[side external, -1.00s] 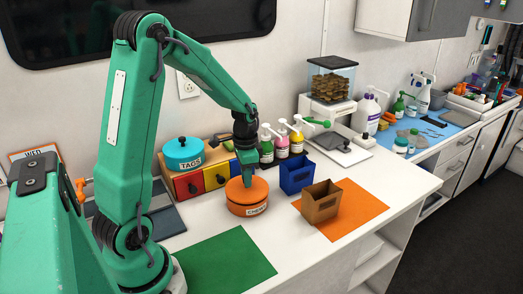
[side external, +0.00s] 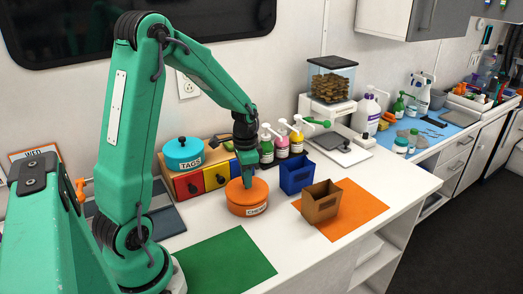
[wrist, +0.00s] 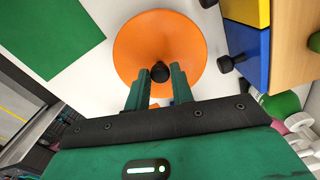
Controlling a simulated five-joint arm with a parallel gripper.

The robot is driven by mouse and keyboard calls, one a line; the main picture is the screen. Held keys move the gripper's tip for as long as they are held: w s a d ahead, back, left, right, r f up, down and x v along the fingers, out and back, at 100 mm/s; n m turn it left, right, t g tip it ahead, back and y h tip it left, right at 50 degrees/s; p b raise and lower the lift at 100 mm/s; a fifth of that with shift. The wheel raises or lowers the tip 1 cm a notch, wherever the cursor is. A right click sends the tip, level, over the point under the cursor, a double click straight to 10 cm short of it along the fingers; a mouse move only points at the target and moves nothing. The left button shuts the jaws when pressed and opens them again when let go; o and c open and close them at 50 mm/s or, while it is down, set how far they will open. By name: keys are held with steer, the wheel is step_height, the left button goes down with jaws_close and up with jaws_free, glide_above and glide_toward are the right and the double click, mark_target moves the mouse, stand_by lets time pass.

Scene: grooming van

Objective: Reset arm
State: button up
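My gripper (side external: 246,172) points down over the orange round canister (side external: 247,198) labelled with dark letters, low at its lid. In the wrist view my gripper (wrist: 159,80) has its two green fingers apart, with the lid's dark knob (wrist: 160,72) at the gap between their tips. The fingers look wider apart than the knob, with nothing gripped. The orange lid (wrist: 135,50) fills the area beneath them. In the side view the knob is hidden behind the fingers.
A blue bin (side external: 296,177) and a brown bin (side external: 321,205) stand right of the canister, the brown one on an orange mat (side external: 362,205). Behind are a drawer box (side external: 188,186) with a teal TAGS canister (side external: 184,156) and several pump bottles (side external: 282,145). A green mat (side external: 225,262) lies bare in front.

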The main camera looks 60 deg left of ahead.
steer(key=o, duration=0.9)
steer(key=shift+r, duration=0.2)
steer(key=shift+r, duration=3.3)
jaws_close()
steer(key=shift+f, duration=3.05)
